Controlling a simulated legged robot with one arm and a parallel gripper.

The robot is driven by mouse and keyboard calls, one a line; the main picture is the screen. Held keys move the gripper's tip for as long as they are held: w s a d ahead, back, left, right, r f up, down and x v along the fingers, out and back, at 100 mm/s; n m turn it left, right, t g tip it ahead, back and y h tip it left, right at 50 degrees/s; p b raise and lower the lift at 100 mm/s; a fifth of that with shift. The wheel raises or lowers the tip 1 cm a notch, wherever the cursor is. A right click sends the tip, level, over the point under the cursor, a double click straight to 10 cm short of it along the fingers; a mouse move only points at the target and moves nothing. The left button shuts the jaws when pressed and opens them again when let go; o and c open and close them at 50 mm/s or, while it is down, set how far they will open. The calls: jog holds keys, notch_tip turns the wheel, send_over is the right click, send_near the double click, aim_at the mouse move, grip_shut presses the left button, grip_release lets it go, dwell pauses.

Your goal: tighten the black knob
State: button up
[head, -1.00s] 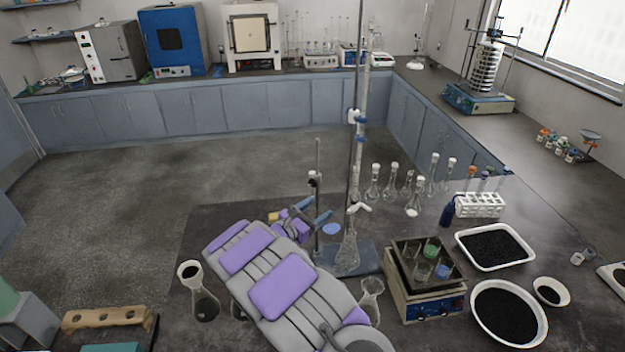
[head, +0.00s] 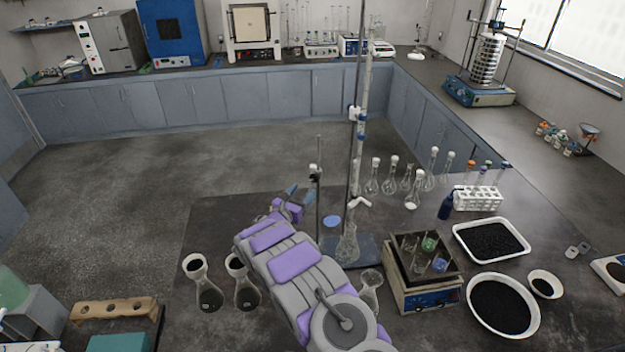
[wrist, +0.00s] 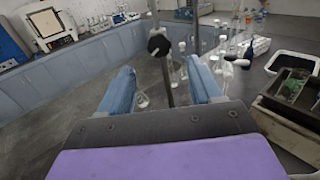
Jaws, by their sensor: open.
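A burette stand with a flask (head: 347,245) stands right of the thin rod. Flasks (head: 207,285) stand left of my arm. A hotplate (head: 425,297) with beakers and dishes of black grains (head: 500,305) are at right. A sieve shaker (head: 480,92) stands on the back right counter.

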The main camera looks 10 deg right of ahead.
aim_at(313, 179)
jog(key=p+x, duration=0.1)
jog(key=x, duration=0.5)
jog(key=shift+w+d+r, duration=0.1)
jog(key=shift+w+d, duration=0.05)
jog(key=shift+w, duration=0.25)
jog(key=shift+w+d, duration=0.3)
jog(key=shift+d, duration=0.1)
jog(key=shift+a, duration=0.2)
jog(key=shift+c, duration=0.2)
jog(key=shift+a, duration=0.1)
jog(key=shift+c, duration=0.6)
jog(key=c, duration=0.9)
